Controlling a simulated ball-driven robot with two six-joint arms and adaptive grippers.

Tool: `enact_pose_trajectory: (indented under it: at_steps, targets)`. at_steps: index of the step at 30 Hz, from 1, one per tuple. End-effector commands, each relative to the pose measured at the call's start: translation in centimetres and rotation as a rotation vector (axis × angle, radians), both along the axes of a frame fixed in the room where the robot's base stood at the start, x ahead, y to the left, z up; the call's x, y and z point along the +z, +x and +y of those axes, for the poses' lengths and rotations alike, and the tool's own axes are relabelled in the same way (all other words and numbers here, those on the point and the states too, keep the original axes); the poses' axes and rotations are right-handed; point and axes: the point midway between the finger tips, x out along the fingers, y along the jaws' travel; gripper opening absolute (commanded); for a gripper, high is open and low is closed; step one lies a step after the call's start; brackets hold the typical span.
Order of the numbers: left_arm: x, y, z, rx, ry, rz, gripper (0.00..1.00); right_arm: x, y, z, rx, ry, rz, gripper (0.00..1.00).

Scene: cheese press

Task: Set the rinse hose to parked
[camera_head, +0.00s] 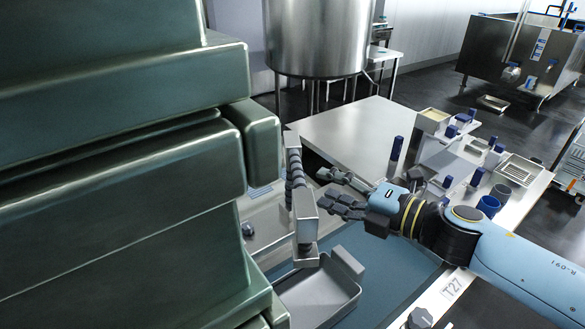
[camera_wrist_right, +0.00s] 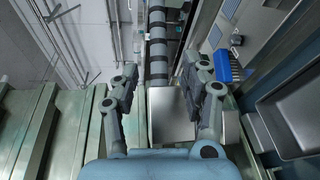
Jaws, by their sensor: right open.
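The rinse hose appears to be the grey segmented arm (camera_head: 297,178) with a metal block (camera_head: 305,218) at its lower end, standing upright left of centre in the head view. In the right wrist view, the dark-banded hose (camera_wrist_right: 158,48) runs up the middle, with a flat metal piece (camera_wrist_right: 172,113) below it. My right gripper (camera_head: 322,188) is open and empty, just right of the hose with its fingers pointing at it. In the wrist view the hose lies between the open fingers (camera_wrist_right: 163,76); I cannot tell contact. My left gripper is not in view.
Large green metal beams (camera_head: 110,150) fill the left. A grey tray (camera_head: 342,311) lies below the hose, and a blue brush (camera_wrist_right: 222,66) shows in the wrist view. A steel table (camera_head: 345,130) holds blue-handled items and cups (camera_head: 488,206) behind my right arm.

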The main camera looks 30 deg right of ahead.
Motion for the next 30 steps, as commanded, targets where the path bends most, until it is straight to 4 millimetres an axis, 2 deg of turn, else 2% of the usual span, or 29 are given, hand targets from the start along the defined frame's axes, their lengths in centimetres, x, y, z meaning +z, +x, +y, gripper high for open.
enact_pose_trajectory:
  at_steps: [2, 5, 8, 12, 17, 23, 30]
  targets:
    - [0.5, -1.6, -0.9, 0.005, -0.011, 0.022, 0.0, 0.2, 1.8, 0.7, -0.004, 0.004, -0.004, 0.46]
    - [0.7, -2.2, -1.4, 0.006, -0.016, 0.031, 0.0, -0.2, 3.6, 1.5, -0.003, 0.005, -0.004, 0.46]
    - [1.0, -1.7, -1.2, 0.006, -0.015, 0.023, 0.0, -0.5, 5.1, 2.2, -0.002, 0.004, -0.002, 0.46]
    - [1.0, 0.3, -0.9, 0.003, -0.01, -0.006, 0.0, -0.9, 6.6, 2.8, -0.002, 0.003, -0.001, 0.46]
    - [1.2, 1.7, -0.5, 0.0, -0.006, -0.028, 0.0, -1.0, 7.2, 3.0, -0.001, 0.002, 0.0, 0.46]
    - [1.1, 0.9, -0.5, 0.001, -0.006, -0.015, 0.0, -1.0, 7.2, 3.0, -0.001, 0.002, 0.0, 0.46]
    - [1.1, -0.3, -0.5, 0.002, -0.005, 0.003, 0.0, -1.0, 7.2, 3.0, -0.002, 0.002, 0.0, 0.17]
